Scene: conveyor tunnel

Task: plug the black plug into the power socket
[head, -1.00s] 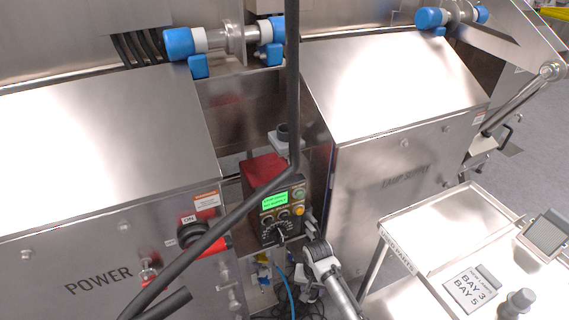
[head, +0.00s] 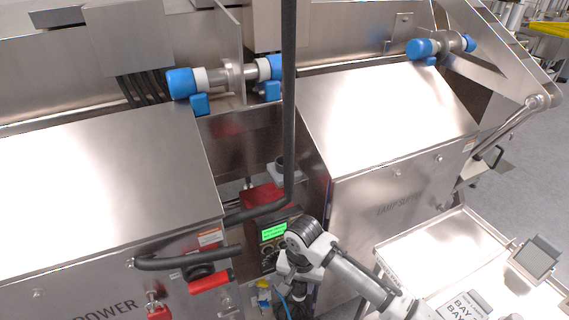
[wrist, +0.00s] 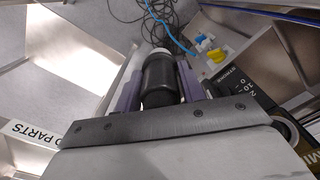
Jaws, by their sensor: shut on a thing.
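A black cylindrical plug (wrist: 160,80) with a pale far end sits between the two purple-padded fingers of my gripper (wrist: 155,76) in the wrist view. The fingers are shut on its sides. In the head view my white arm reaches in from the lower right, and my gripper (head: 290,290) points down in the gap between the two steel cabinets, below the green display. The plug cannot be made out there. I cannot pick out the power socket in either view.
A control box (head: 272,232) with a green display stands close behind my arm. Blue and yellow connectors (wrist: 208,48) and loose dark cables (wrist: 155,22) lie beyond the plug. A thick black tube (head: 289,100) crosses the head view. A steel parts tray (head: 430,240) stands at right.

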